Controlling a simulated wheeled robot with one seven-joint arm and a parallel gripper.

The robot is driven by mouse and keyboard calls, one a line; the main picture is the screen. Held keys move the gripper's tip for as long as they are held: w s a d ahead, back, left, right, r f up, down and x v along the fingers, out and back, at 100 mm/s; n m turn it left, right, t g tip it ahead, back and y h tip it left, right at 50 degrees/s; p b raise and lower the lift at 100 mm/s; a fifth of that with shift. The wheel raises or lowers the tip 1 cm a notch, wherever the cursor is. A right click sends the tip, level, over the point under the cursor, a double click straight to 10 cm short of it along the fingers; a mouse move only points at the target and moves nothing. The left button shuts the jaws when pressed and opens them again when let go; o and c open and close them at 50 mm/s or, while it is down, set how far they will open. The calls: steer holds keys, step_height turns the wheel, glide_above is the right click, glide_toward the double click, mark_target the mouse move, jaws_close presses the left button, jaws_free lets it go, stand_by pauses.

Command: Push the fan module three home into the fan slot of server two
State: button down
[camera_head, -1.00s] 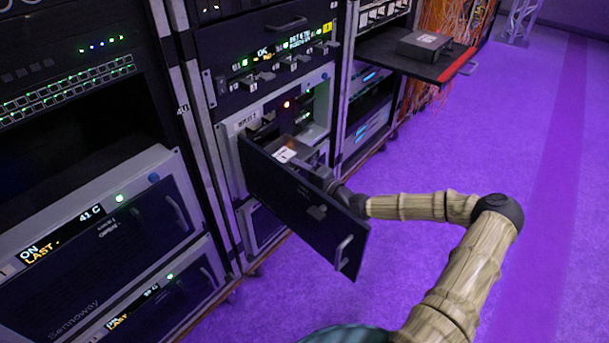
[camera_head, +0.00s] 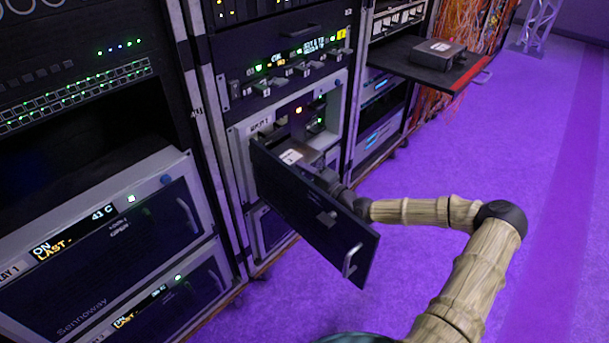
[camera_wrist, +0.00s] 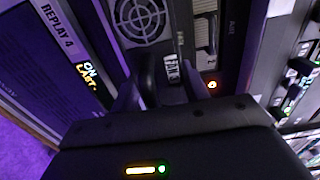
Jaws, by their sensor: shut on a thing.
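The server (camera_head: 240,140) in the middle rack has its dark front door (camera_head: 315,215) swung open towards me. The fan module (camera_head: 291,157), a grey box with a white label, is at the open bay behind the door. In the wrist view its tag (camera_wrist: 172,70) reads FAN 3. My gripper (camera_head: 328,180) is shut on the module, reaching in behind the door from the right. In the wrist view the dark gripper body hides much of the module. I cannot tell how deep the module sits in the slot.
An orange-red light (camera_head: 298,110) glows in the bay; it also shows in the wrist view (camera_wrist: 212,85). The open door stands close to my wrist. A pulled-out shelf (camera_head: 425,70) with a dark box (camera_head: 440,50) juts out at the right rack. The purple floor (camera_head: 540,150) is clear.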

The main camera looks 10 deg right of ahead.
steer(key=shift+b+x, duration=0.6)
steer(key=shift+x, duration=2.5)
stand_by(2.1)
steer(key=shift+b+x, duration=0.8)
steer(key=shift+x, duration=2.05)
steer(key=shift+s+r, duration=0.1)
steer(key=shift+s, duration=0.1)
steer(key=shift+s+d, duration=0.15)
steer(key=shift+d, duration=0.1)
